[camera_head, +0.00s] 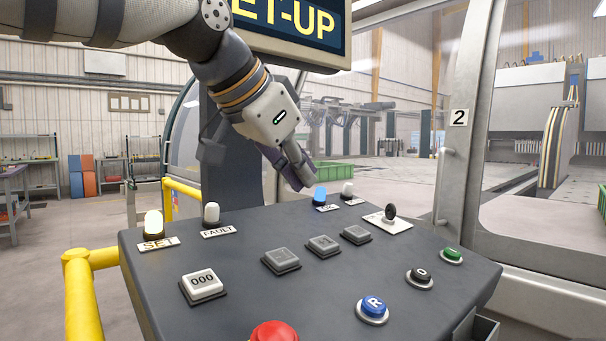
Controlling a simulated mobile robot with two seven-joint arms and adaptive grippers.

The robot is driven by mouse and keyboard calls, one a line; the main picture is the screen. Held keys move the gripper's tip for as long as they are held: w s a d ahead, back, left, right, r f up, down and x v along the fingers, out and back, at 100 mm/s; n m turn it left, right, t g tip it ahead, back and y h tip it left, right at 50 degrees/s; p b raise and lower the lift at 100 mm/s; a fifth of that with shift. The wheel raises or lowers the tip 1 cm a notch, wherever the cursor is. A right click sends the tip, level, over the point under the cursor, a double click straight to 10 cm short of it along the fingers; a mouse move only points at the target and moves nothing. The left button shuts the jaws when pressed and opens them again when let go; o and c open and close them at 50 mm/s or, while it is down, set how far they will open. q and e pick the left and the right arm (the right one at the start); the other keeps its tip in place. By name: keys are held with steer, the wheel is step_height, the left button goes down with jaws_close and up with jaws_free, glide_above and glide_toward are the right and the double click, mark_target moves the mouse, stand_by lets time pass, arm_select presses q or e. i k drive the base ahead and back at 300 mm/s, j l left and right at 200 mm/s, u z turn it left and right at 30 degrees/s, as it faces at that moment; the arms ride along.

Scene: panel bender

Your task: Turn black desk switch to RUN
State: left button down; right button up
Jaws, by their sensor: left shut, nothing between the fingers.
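The black desk switch (390,212) stands on a small white plate (388,222) at the right rear of the dark desk panel (235,305). Its knob looks upright; the plate's markings are too small to read. My left gripper (302,183) is shut and empty, pointing down and right above the rear edge of the desk. It is to the left of the switch, close to the blue lamp, and apart from the switch. My right gripper is not in view. A screen (295,27) above reads "ET-UP", with its left part hidden behind my left arm.
The desk also carries a blue lamp (320,196), white lamps (347,191) (211,214), a lit SET lamp (153,223), grey buttons (323,244), a counter (203,284), a red button (274,332), a blue R button (373,308), a black O button (419,275) and a green button (452,254). Yellow rails (83,300) stand left.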

mark_target(390, 210)
steer(key=k+l, duration=0.15)
steer(key=k, duration=0.85)
